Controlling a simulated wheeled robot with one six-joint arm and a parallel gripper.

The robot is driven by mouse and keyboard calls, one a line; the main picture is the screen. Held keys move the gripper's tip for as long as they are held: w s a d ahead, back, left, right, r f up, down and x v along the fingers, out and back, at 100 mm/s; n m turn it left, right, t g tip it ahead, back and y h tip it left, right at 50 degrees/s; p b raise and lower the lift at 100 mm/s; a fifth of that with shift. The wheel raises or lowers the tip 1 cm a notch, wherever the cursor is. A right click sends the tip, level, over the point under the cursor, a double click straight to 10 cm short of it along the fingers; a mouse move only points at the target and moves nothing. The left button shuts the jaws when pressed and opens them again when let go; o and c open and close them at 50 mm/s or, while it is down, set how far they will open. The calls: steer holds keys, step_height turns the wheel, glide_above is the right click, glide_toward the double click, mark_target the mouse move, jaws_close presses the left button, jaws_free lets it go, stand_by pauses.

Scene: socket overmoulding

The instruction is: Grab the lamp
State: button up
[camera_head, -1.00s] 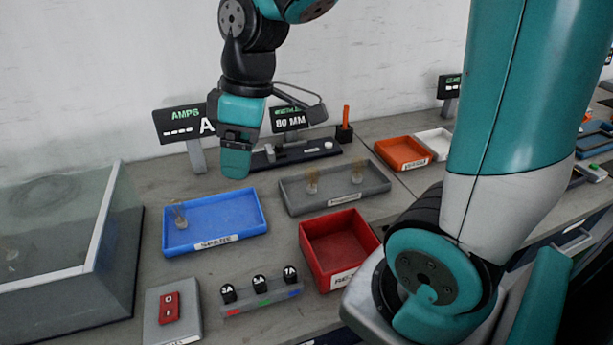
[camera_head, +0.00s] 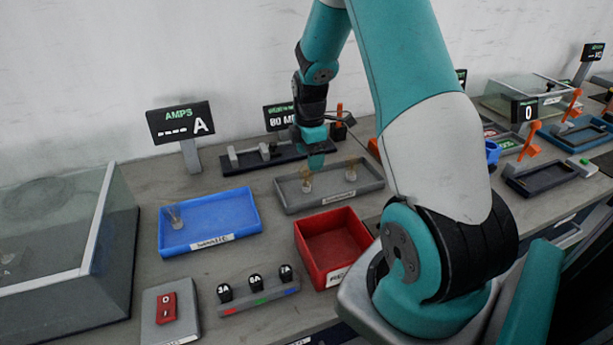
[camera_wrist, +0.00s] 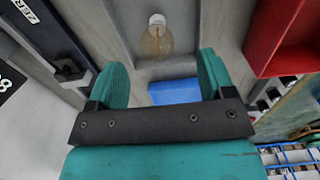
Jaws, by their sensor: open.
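A lamp (camera_wrist: 156,41), a clear amber-tinted bulb with a white cap, is in the wrist view, ahead of my gripper (camera_wrist: 161,76) and roughly between the lines of its two green fingers. In the head view my gripper (camera_head: 317,160) is over the left part of the grey tray (camera_head: 335,200), close to a lamp (camera_head: 307,184) there. Its fingers are apart and nothing is between them. A second lamp (camera_head: 351,173) stands at the tray's right. Another lamp (camera_head: 177,216) is in the blue tray (camera_head: 225,232). The gap between my fingertips and the nearest lamp is hard to judge.
A red bin (camera_head: 328,240) stands in front of the grey tray. A dark gauge with grey blocks (camera_head: 280,155) and an 80 MM display (camera_head: 278,118) are behind it. A glass-topped case (camera_head: 60,230) is at left.

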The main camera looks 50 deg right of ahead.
mark_target(306, 166)
steer(key=f, duration=0.2)
steer(key=f+p, duration=0.1)
steer(key=f, duration=0.4)
steer(key=shift+w+a+f, duration=0.1)
steer(key=shift+w+a, duration=0.15)
steer(key=shift+w, duration=0.1)
steer(key=c, duration=1)
